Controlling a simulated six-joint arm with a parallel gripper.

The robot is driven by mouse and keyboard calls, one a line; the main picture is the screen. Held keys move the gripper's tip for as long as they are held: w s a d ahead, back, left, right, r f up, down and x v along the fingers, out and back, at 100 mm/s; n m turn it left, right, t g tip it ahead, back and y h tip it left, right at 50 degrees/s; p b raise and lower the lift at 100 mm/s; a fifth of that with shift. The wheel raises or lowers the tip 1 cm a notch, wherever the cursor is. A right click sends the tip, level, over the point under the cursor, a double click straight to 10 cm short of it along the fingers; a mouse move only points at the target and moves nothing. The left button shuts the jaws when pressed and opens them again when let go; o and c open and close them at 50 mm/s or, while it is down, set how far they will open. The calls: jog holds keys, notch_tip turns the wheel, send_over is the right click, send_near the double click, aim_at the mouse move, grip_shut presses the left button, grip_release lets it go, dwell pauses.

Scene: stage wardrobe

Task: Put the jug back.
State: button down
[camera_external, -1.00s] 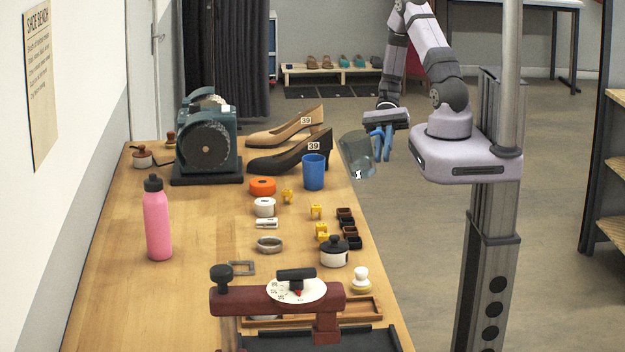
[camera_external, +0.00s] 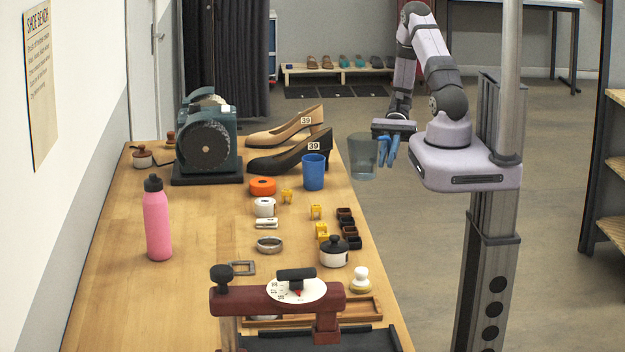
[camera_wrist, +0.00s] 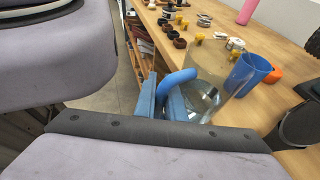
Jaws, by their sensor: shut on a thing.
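The jug (camera_external: 362,157) is a clear, see-through vessel with a blue handle. In the external view it is upright at the bench's right edge, beside the blue cup; whether it touches the bench top I cannot tell. My gripper (camera_external: 389,150) is shut on the jug's handle from the right. In the wrist view the blue fingers (camera_wrist: 161,98) close around the blue loop handle (camera_wrist: 178,78), and the clear body (camera_wrist: 207,85) hangs beyond it. A little clear liquid or a shiny base shows low in the jug.
The blue cup (camera_external: 313,172) stands just left of the jug. Two heeled shoes, a black one (camera_external: 290,158) and a tan one (camera_external: 283,133), lie behind it. A grinder (camera_external: 208,140) and a pink bottle (camera_external: 157,222) are further left. Small parts crowd the bench's right side.

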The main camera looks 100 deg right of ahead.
jog(key=w+d+r+n+g+p, duration=0.25)
jog(key=w+r+p, duration=0.25)
jog(key=w+r, duration=0.3)
jog(key=w+a+b, duration=0.2)
jog(key=w+a, duration=0.2)
jog(key=w, duration=0.8)
jog(key=w+a+f+m+t+b, duration=0.1)
jog(key=w+a+b, duration=0.25)
jog(key=w, duration=0.45)
jog(key=w+a+f+m+t+b, duration=0.1)
jog(key=w+a+f+b, duration=0.1)
jog(key=w+a, duration=0.35)
jog(key=w+a+r+m+t+h+b, duration=0.1)
jog(key=w+a+r+m+t+b, duration=0.3)
jog(key=w+a, duration=1)
jog(key=shift+n+g, duration=0.55)
jog(key=shift+n, duration=0.1)
jog(key=shift+s+d+f+p, duration=0.1)
jog(key=shift+d+f+p, duration=0.1)
jog(key=shift+f, duration=2.3)
jog(key=shift+d+f+p, duration=0.1)
jog(key=shift+f+p, duration=0.05)
jog(key=shift+f, duration=2.35)
jog(key=shift+f, duration=0.1)
